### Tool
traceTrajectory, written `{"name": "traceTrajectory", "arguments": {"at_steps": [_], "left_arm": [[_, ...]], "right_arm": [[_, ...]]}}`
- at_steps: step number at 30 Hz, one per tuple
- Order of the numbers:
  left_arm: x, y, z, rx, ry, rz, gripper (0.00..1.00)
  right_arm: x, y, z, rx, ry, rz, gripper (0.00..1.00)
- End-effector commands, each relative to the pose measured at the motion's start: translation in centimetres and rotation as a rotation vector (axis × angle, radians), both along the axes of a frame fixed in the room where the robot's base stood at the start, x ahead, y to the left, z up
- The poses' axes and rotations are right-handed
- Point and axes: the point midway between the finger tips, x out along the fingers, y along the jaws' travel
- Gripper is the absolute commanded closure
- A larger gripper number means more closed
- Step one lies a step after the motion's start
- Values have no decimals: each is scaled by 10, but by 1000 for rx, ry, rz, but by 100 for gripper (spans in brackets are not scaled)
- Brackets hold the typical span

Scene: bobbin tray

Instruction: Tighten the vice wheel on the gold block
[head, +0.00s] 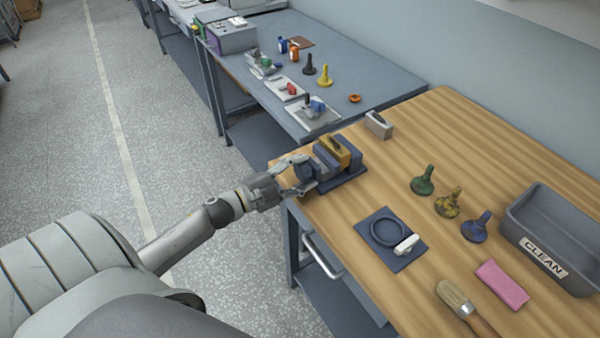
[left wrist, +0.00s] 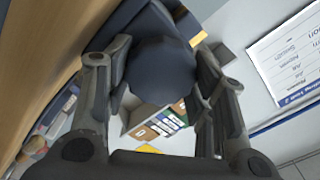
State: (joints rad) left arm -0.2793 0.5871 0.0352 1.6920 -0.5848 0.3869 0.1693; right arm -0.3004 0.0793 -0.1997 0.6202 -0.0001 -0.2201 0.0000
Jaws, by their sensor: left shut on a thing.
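The vice (head: 345,178) is dark blue and stands at the near-left corner of the wooden table. The gold block (head: 333,150) sits upright in the vice, between its jaws; I cannot tell how tightly it is held. My left gripper (head: 301,176) reaches in from the left, level with the vice. It is shut on the vice wheel (left wrist: 160,75), a dark round part between the two fingers in the left wrist view. In the head view the wheel is mostly hidden by the fingers. My right gripper is not in view.
On the wooden table (head: 460,130) are a grey block (head: 378,124), several colored bobbin-shaped pieces (head: 423,180), a blue mat (head: 398,258) with a ring, a pink cloth (head: 502,284), a brush (head: 462,305) and a grey CLEAN bin (head: 545,255). A blue-grey bench (head: 370,80) stands behind.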

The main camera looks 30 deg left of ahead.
Motion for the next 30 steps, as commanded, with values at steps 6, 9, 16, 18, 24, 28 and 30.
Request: {"name": "traceTrajectory", "arguments": {"at_steps": [6, 9, 16, 18, 24, 28, 30], "left_arm": [[-1, -1, -3, 183, -75, -1, 73], [-1, -1, -3, 259, -106, -1, 73], [-1, -1, -4, 400, -163, 0, 73], [-1, -1, -4, 430, -176, 0, 73], [-1, -1, -4, 489, -201, -2, 73], [-1, -2, -3, 494, -203, -2, 73], [-1, -2, -3, 493, -203, -3, 73]], "right_arm": [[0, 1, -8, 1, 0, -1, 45], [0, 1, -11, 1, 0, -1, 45], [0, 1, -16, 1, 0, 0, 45], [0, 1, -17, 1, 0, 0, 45], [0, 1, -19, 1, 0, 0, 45], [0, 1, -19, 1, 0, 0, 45], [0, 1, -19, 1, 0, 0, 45]]}}
